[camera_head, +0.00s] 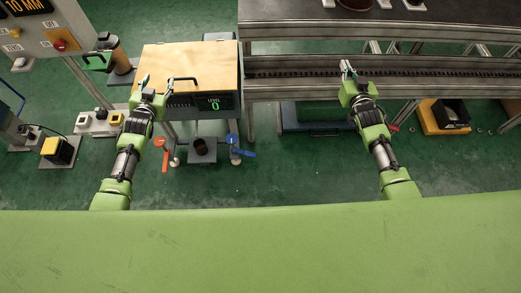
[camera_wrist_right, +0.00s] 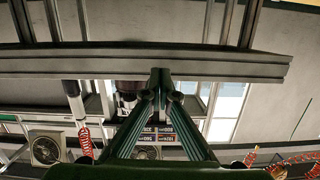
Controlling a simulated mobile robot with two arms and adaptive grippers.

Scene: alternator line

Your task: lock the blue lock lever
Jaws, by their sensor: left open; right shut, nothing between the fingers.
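The blue lock lever (camera_head: 242,152) is low under the front right of the wooden-topped cabinet (camera_head: 190,64) in the head view. My left gripper (camera_head: 145,84) is open at the cabinet's front left edge, left of and above the lever in the picture, apart from it. My right gripper (camera_head: 347,70) is shut and empty in front of the grey conveyor frame, well right of the lever. In the right wrist view its fingers (camera_wrist_right: 160,76) meet at the tips, with a grey rail behind them. The lever does not show there.
An orange lever (camera_head: 161,147) is left of the blue one, with a dark cylinder on a grey block (camera_head: 202,153) between them. The cabinet has a black handle (camera_head: 183,80) and a green level display. The conveyor frame (camera_head: 300,88) is to the right. Green floor is open in front.

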